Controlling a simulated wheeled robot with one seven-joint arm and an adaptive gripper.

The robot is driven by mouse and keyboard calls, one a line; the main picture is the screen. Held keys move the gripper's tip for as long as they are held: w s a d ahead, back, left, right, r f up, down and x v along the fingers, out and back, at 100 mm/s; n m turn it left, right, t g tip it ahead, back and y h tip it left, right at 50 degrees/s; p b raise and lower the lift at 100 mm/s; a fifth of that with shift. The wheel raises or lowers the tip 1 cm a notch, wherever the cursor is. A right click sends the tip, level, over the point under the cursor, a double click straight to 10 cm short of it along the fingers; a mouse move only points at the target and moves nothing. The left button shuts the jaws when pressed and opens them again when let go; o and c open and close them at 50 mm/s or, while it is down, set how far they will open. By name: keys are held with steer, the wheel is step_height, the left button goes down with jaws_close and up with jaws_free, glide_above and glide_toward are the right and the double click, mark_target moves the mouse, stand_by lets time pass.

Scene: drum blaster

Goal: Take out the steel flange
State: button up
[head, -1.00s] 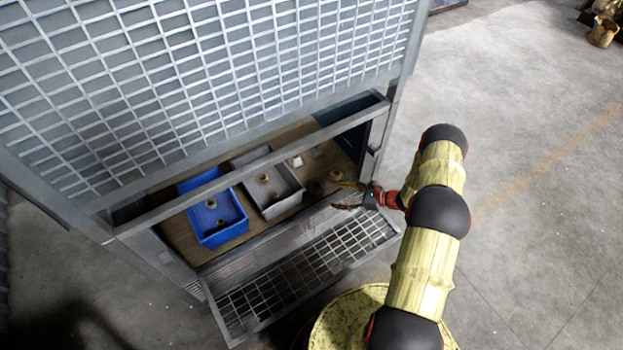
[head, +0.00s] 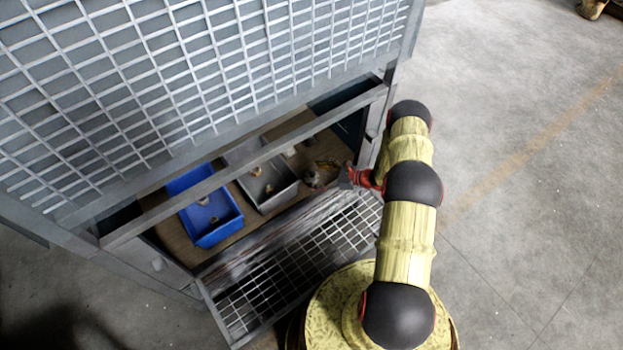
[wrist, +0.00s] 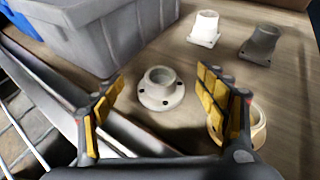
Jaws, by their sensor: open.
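A pale grey round flange (wrist: 160,92) with a raised collar and bolt holes stands upright on the wooden floor of the cabinet. In the wrist view it lies ahead, between the spread fingers of my gripper (wrist: 162,74), which is open and empty. No contact shows. A white square-based flange (wrist: 204,30) and a dark grey one (wrist: 260,45) stand farther back. A cream ring-like part (wrist: 255,128) is partly hidden behind the right finger. I cannot tell for certain which is steel. In the head view my gripper (head: 340,170) is at the opening's right end, beside the round flange (head: 312,178).
A grey bin (head: 281,196) and a blue bin (head: 217,236) stand left of the flange, with small parts inside. A metal crossbar (head: 240,172) spans above the opening. A grid flap (head: 290,265) and sill lie in front. Mesh panels rise above.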

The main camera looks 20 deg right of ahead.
steer(key=shift+w+a+f, duration=0.15)
steer(key=shift+w+a, duration=0.2)
steer(key=shift+w, duration=0.05)
steer(key=shift+c, duration=0.8)
steer(key=shift+s, duration=0.1)
steer(key=c, duration=1.6)
steer(key=shift+c, duration=0.4)
